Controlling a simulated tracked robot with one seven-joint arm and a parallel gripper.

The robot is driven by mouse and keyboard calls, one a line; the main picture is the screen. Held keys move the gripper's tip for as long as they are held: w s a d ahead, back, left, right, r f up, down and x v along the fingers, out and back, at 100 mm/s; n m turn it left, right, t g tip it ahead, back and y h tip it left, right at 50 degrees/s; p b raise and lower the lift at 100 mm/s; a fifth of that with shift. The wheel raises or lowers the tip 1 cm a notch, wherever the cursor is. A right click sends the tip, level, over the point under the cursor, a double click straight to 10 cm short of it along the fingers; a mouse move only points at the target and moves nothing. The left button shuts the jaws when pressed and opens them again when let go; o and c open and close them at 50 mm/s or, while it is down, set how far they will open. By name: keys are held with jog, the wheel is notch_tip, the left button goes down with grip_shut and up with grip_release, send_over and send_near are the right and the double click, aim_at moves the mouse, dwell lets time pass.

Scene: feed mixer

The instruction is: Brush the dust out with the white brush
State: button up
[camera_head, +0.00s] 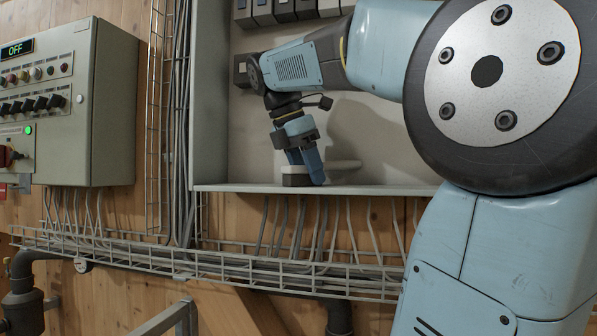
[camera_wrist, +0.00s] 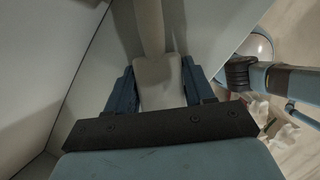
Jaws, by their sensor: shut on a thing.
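My gripper (camera_head: 306,163) is inside the open grey cabinet (camera_head: 212,120), low down near its floor. It points downward and is shut on the white brush. In the wrist view the brush (camera_wrist: 158,80) is a pale block held between my two blue fingers, with a pale round handle (camera_wrist: 148,25) running up and away. In the head view the handle (camera_head: 346,164) sticks out to the right of my fingers, and a dark part is just above or on the cabinet floor. I cannot tell which. I cannot make out dust in either view.
The cabinet's front lower edge (camera_head: 250,188) lies just below my gripper. Dark boxes (camera_head: 285,10) line its top. A control box (camera_head: 85,110) hangs at the left, its display reading OFF. A wire cable tray (camera_head: 230,268) runs below. My arm hides the cabinet's right side.

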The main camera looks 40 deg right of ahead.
aim_at(326, 169)
jog(key=shift+s+d+r, duration=0.1)
jog(key=shift+s+d, duration=1.15)
jog(key=shift+s, duration=0.15)
jog(key=shift+s+d+f, duration=0.2)
jog(key=shift+s+d, duration=1)
jog(key=shift+s, duration=0.2)
jog(key=shift+w+a, duration=0.1)
jog(key=shift+w+a+r, duration=0.1)
jog(key=shift+w+a, duration=1.1)
jog(key=shift+w, duration=0.2)
jog(key=shift+w+a+r, duration=0.1)
jog(key=shift+w+a, duration=1.05)
jog(key=shift+w, duration=0.25)
jog(key=shift+w+a+f, duration=0.15)
jog(key=shift+w+a, duration=1)
jog(key=shift+w, duration=0.2)
jog(key=shift+r, duration=3)
